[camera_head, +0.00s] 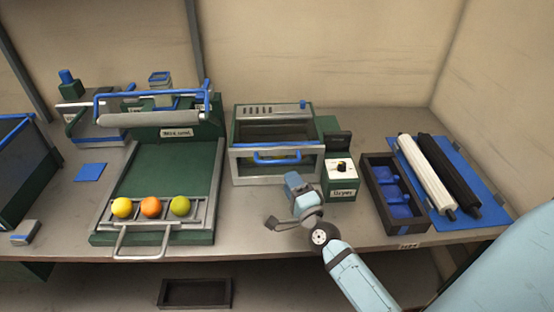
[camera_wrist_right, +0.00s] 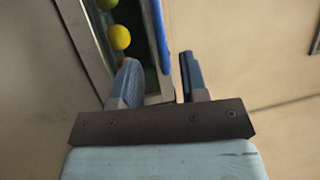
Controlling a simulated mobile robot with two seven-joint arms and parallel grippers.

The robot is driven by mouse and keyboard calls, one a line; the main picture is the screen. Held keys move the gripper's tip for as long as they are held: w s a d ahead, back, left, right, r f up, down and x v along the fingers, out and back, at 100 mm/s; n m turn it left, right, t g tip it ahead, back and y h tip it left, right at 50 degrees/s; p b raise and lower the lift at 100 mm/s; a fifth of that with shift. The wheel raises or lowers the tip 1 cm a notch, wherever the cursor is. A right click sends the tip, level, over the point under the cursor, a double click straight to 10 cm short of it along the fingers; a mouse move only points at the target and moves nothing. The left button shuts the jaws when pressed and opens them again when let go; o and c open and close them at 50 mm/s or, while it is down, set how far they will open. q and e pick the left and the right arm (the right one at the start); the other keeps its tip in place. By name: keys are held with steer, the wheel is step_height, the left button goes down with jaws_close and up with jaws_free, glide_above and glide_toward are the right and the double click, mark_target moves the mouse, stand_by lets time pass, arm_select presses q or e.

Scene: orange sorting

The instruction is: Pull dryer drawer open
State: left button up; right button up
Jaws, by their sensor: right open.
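The dryer (camera_head: 234,165) is a green and grey box at the middle of the bench, with a grey front and a blue bar handle (camera_head: 279,160). Yellow-green shapes show dimly behind the handle. My right gripper (camera_head: 294,182) is just in front of and slightly right of the handle, apart from it as far as I can see. A blue bar (camera_wrist_right: 158,35) lies beyond the fingertips, beside a yellow fruit (camera_wrist_right: 120,37) and a green one (camera_wrist_right: 107,4). My left gripper is out of view.
A dryer control box (camera_head: 341,180) stands right of the dryer. Farther right are a dark tray with blue compartments (camera_head: 378,210) and two rollers (camera_head: 427,177). At left, a green inclined unit (camera_head: 165,170) holds yellow, orange and green fruit. The bench front edge is below.

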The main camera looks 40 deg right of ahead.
mark_target(278, 161)
steer(key=x, duration=0.8)
steer(key=shift+w+p, duration=0.25)
steer(key=shift+p, duration=0.15)
jaws_close()
